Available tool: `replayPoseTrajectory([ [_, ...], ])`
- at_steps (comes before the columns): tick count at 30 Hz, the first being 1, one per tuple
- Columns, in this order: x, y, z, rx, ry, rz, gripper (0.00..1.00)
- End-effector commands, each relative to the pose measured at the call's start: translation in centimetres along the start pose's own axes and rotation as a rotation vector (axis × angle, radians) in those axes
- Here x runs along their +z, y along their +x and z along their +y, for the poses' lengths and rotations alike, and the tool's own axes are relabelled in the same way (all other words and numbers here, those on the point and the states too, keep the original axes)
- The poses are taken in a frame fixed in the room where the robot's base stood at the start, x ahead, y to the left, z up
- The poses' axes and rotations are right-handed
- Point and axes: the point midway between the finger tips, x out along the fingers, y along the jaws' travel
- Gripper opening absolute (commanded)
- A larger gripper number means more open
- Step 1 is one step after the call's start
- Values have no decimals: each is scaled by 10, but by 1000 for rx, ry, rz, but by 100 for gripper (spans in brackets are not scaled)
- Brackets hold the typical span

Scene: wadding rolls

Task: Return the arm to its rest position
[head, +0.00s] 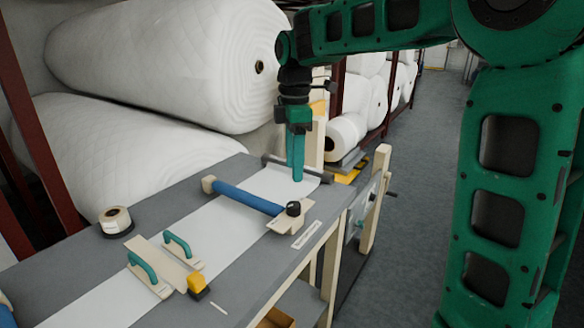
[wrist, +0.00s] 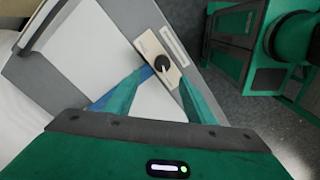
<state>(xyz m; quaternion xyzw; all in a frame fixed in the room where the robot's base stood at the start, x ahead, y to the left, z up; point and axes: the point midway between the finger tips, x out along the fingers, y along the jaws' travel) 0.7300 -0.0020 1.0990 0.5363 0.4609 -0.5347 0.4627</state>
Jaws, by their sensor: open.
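My green arm reaches in from the right of the head view. My gripper (head: 297,180) points down over the far end of the grey worktable (head: 62,240), above the white sheet. In the wrist view my gripper (wrist: 158,92) shows two teal fingers spread apart with nothing between them. A blue roller bar (head: 245,198) with a black knob lies across the sheet, nearer the head camera than the gripper. In the wrist view the black knob (wrist: 162,63) and its pale plate show beyond the fingers. The height of the fingertips above the table is hard to tell.
Large white wadding rolls (head: 165,60) lie on the rack behind the table. A tape roll (head: 116,221), two teal-handled blocks (head: 150,275) and a yellow block (head: 197,286) are on the table. Open grey floor (head: 420,165) lies right of the table.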

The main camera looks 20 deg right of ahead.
Motion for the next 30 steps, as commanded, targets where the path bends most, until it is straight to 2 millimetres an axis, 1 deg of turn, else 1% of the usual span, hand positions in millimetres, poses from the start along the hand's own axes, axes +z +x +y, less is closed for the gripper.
replayPoseTrajectory([
  [7,0,0,0,0,0,0,49],
  [9,3,1,-2,0,14,0,49],
  [11,11,1,-6,1,57,0,49],
  [14,40,6,-24,2,223,-2,49],
  [17,83,17,-56,2,491,-3,49],
  [18,101,22,-72,3,617,-4,49],
  [20,126,32,-99,2,805,-4,49],
  [21,141,40,-117,2,929,-4,49],
  [23,161,52,-145,0,1115,-3,49],
  [24,173,60,-164,0,1236,-3,49],
  [27,195,82,-209,-4,1513,-2,49],
  [30,207,101,-245,-9,1733,-2,49],
])
